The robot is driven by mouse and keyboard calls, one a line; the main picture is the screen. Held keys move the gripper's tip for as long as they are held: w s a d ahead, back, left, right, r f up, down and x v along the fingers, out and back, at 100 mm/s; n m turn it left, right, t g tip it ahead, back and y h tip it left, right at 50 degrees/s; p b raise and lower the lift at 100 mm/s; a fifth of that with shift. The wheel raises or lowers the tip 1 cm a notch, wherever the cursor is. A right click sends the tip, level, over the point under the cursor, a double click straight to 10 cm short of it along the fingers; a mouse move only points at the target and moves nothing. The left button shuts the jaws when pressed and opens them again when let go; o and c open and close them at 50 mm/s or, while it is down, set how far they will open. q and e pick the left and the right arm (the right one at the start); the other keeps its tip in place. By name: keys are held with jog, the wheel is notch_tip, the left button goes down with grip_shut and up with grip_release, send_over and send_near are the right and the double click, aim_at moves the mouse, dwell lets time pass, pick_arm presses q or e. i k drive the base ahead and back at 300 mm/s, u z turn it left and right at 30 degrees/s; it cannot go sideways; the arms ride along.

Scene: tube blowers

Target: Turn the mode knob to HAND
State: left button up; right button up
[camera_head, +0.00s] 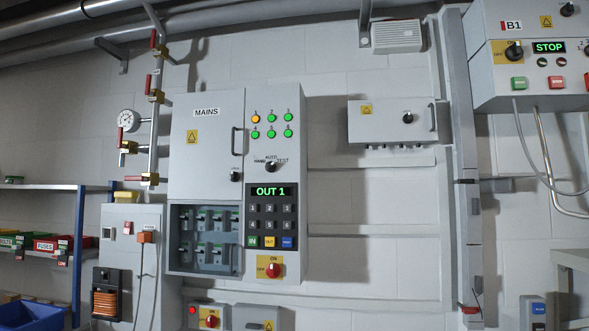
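The mode knob (272,166) is a black knob on the right part of the grey MAINS cabinet (207,150). The words HAND, AUTO and TEST stand around it, with HAND at its left, AUTO above and TEST at its right. Its pointer is too small to read for certain. Above it are several small lamps, one amber and the others green. Below it a display (270,191) reads OUT 1 over a keypad (270,222). Neither of my grippers is in view.
A red rotary switch (272,270) sits under the keypad. The cabinet's upper door is shut, with a handle (236,141) left of the knob. The B1 box (528,62) reads STOP at upper right. Pipes and a shelf (50,187) stand at left.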

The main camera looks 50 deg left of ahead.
aim_at(271, 167)
jog(key=u, duration=0.3)
jog(key=i, duration=0.95)
jog(key=u, duration=0.6)
